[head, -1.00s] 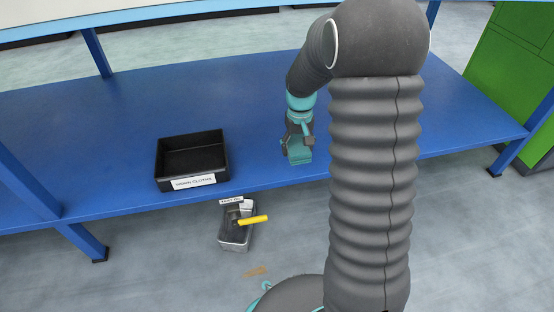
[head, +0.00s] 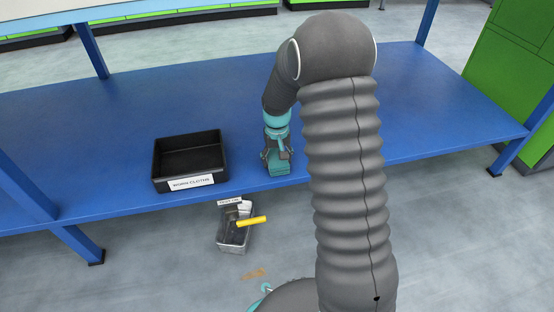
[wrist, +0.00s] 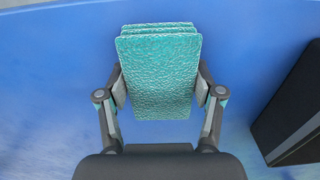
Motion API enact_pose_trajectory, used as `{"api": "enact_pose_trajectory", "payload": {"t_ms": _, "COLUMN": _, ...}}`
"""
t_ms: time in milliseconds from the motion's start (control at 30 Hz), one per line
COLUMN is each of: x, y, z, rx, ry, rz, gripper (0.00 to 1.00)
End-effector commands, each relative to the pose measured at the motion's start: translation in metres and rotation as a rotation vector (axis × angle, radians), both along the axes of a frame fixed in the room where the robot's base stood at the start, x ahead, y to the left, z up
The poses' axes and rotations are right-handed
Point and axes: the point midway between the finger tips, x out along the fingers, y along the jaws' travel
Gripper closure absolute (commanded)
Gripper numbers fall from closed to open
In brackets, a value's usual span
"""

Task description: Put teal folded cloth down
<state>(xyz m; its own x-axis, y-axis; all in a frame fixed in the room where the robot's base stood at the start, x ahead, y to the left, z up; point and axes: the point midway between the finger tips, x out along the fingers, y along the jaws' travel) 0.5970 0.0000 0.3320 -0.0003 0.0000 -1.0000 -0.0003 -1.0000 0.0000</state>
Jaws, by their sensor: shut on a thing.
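The teal folded cloth (wrist: 158,75) is held between the two fingers of my gripper (wrist: 160,92) in the wrist view. My gripper is shut on it. In the head view my gripper (head: 278,158) hangs over the front part of the blue table (head: 330,130), with the cloth (head: 279,169) below it near the front edge. I cannot tell whether the cloth touches the table. The black bin labelled "WORN CLOTHS" (head: 158,178) stands on the table to the left of the gripper, and its inside looks empty. Its dark side (wrist: 294,110) shows at the right of the wrist view.
A grey container (head: 233,237) with a yellow-handled tool (head: 251,221) across it stands lower, in front of the table edge. The tabletop right of the bin is mostly clear. A blue table post (head: 92,50) rises at the back left. Green cabinets (head: 515,60) stand at the right.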

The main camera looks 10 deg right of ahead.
Motion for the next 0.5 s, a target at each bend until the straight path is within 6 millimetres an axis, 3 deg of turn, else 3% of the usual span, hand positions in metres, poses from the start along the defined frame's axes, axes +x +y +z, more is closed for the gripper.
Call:
{"api": "enact_pose_trajectory", "payload": {"t_ms": 200, "x": -0.0001, "y": -0.0001, "z": -0.0037, "rx": 0.000, "ry": 0.000, "rz": 0.000, "gripper": 0.66}}
{"api": "enact_pose_trajectory", "payload": {"t_ms": 233, "x": 0.0000, "y": -0.0001, "z": -0.0026, "rx": 0.000, "ry": 0.000, "rz": 0.000, "gripper": 0.26}}
{"api": "enact_pose_trajectory", "payload": {"t_ms": 300, "x": -0.0001, "y": -0.0001, "z": -0.0025, "rx": 0.000, "ry": 0.000, "rz": 0.000, "gripper": 0.08}}
{"api": "enact_pose_trajectory", "payload": {"t_ms": 500, "x": -0.0001, "y": -0.0001, "z": -0.0024, "rx": 0.000, "ry": 0.000, "rz": 0.000, "gripper": 0.08}}
